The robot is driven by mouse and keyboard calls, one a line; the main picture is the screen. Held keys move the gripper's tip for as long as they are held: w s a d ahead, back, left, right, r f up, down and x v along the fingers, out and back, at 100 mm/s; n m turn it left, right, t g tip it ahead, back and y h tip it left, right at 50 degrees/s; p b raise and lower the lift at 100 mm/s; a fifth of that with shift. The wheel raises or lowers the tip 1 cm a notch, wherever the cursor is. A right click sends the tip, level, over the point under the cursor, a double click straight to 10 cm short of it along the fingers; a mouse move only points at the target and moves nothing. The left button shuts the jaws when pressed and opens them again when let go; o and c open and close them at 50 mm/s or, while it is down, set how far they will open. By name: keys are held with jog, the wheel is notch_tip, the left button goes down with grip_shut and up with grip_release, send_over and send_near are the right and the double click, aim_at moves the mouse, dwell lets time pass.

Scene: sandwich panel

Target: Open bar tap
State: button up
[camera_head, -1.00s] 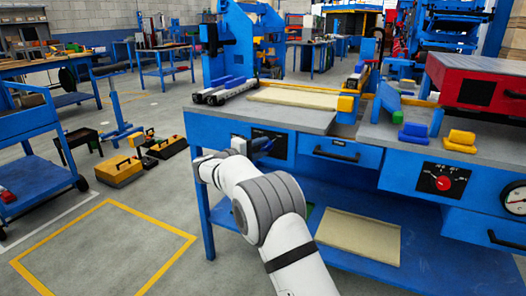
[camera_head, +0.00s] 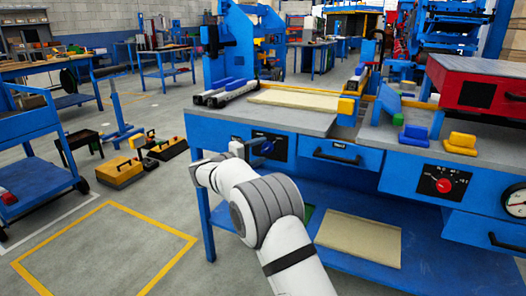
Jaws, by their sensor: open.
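My white arm reaches up to the front of the blue workbench. My gripper (camera_head: 262,146) is at its end, open, in front of a black panel (camera_head: 281,147) on the bench front. The gripper is small and partly hidden by my wrist, and I cannot tell whether it touches the panel. A red knob (camera_head: 443,184) sits on another black plate with white markings, farther right. A round white gauge (camera_head: 515,203) is at the right edge. I cannot tell for certain which control is the bar tap; part of the left panel is behind my arm.
A drawer with a black handle (camera_head: 337,156) is right of the gripper. A beige board (camera_head: 359,238) lies on the lower shelf. Blue and yellow blocks and a red box (camera_head: 481,86) stand on the right bench.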

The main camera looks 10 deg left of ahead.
jog(key=p+v, duration=0.1)
jog(key=v, duration=0.5)
jog(key=shift+s+a, duration=0.15)
jog(key=shift+s, duration=0.1)
jog(key=s+d+r+m+g+y+p, duration=0.1)
jog(key=s+d+r+g+p, duration=0.2)
jog(key=s+d+r+p, duration=0.35)
jog(key=s+d+r+m+g+y+p, duration=0.1)
jog(key=s+d+r+m+g+p, duration=0.2)
jog(key=d, duration=0.7)
jog(key=s+d+r+g+y+p, duration=0.25)
jog(key=s+d+r+p, duration=0.35)
jog(key=d, duration=0.3)
jog(key=s+d+r+m+y+p, duration=0.1)
jog(key=s+r+y+p, duration=0.1)
jog(key=s+p, duration=0.3)
jog(key=s+d+r+m+g+y+p, duration=0.1)
jog(key=s+r+m+y+p, duration=0.1)
jog(key=s, duration=1)
jog(key=s+d+r+m+g+y+p, duration=0.1)
jog(key=s+d+r+m+y+p, duration=0.1)
jog(key=s+r+p, duration=0.3)
jog(key=s+y+p, duration=0.1)
jog(key=s+p, duration=0.1)
jog(key=s, duration=0.1)
jog(key=shift+s+r+y+p, duration=0.3)
jog(key=shift+y+p, duration=0.05)
jog(key=shift+p, duration=0.05)
